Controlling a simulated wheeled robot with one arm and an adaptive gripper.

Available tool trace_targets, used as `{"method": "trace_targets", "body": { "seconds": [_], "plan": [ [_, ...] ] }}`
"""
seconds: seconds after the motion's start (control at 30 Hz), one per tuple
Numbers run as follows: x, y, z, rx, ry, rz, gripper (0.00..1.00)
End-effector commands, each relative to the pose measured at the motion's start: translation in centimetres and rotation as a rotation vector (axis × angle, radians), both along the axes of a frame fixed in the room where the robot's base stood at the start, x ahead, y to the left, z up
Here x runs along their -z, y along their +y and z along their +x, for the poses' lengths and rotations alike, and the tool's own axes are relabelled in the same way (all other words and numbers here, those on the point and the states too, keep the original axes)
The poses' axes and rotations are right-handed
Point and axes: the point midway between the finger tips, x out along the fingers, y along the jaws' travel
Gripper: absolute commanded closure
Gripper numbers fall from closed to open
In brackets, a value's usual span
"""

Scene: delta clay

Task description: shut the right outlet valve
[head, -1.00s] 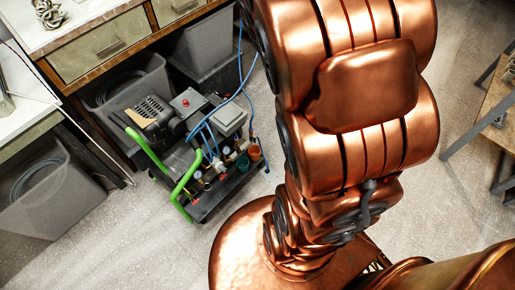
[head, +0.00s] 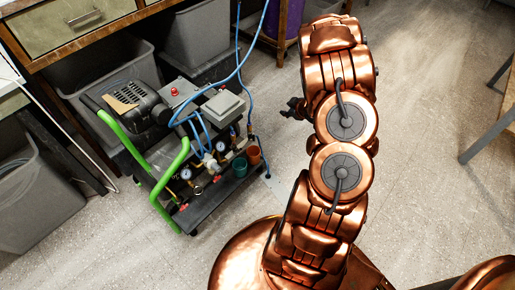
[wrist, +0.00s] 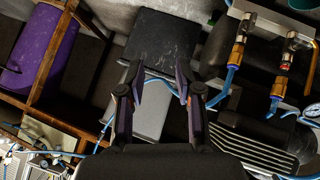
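The compressor cart with the green handle (head: 150,165) stands left of my arm in the head view. Its front edge carries gauges (head: 186,174) and small valves, too small there to tell their positions. In the wrist view two brass outlet fittings with blue hoses show at the upper right, one brass fitting (wrist: 238,52) and another brass fitting (wrist: 280,88) beside it. A red-marked part (wrist: 290,43) sits by the second. I cannot tell which is the right outlet valve.
Blue hoses (head: 240,65) loop above the cart. Grey bins (head: 202,45) stand under the wooden bench behind it. A purple cylinder (wrist: 40,50) stands at the wrist view's left. The floor (head: 110,240) in front of the cart is clear.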

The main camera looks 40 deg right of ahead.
Motion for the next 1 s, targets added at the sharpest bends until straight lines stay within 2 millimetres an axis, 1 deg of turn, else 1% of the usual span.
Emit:
{"method": "trace_targets", "body": {
  "seconds": [0.03, 0.1, 0.2, 0.3, 0.4, 0.53, 0.7, 0.87, 1.0],
  "plan": [
    [3.6, 0.4, -0.4, -0.019, -0.032, 0.038, 0.65],
    [6.1, 1.4, -0.5, -0.053, -0.088, 0.085, 0.65],
    [9.4, 2.9, -0.8, -0.091, -0.174, 0.161, 0.65],
    [12.1, 4.7, -1.2, -0.122, -0.277, 0.244, 0.65],
    [14.2, 6.4, -1.8, -0.144, -0.383, 0.326, 0.65],
    [15.5, 8.2, -2.4, -0.156, -0.523, 0.419, 0.65],
    [15.9, 9.6, -3.2, -0.159, -0.649, 0.500, 0.65],
    [15.6, 9.9, -3.4, -0.159, -0.701, 0.526, 0.65],
    [15.5, 10.2, -2.8, -0.160, -0.704, 0.529, 0.65]
  ]
}}
